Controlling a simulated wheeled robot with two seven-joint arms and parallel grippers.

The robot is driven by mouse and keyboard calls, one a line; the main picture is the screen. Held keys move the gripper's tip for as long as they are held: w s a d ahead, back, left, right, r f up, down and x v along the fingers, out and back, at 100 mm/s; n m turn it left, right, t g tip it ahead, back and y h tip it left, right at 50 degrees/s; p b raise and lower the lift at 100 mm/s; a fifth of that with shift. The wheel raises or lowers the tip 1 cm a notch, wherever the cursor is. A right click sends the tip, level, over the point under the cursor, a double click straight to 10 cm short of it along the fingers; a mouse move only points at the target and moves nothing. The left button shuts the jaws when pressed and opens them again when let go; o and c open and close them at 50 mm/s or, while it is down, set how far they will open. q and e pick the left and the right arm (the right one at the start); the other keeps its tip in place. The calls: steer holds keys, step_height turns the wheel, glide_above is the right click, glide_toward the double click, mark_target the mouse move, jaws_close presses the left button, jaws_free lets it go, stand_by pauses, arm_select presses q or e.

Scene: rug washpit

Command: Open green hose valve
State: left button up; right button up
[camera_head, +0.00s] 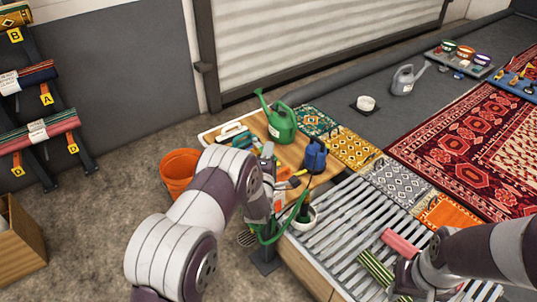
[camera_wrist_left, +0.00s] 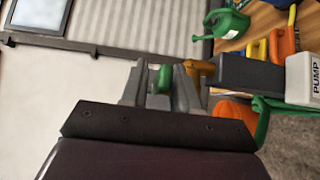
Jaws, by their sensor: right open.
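My left gripper (camera_head: 268,152) points away from me beside the wooden tabletop, near the pump area. In the left wrist view, its two grey fingers (camera_wrist_left: 160,82) stand on either side of a small rounded green piece, which looks like the green valve handle (camera_wrist_left: 165,78). The fingers hide most of it, and I cannot tell whether they press on it. The green hose (camera_head: 290,218) curves below the gripper; it also shows beside the pump box (camera_wrist_left: 263,122). My right gripper (camera_head: 412,284) is open at the lower right, above the slatted rack.
A green watering can (camera_head: 281,124) and a blue container (camera_head: 316,155) stand on the tabletop. An orange bucket (camera_head: 179,172) stands on the floor at left. Rolled green-striped (camera_head: 376,270) and pink (camera_head: 400,243) pieces lie on the slatted rack (camera_head: 340,222). The box marked PUMP (camera_wrist_left: 303,78) is close by.

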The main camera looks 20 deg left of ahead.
arm_select(q)
jaws_close()
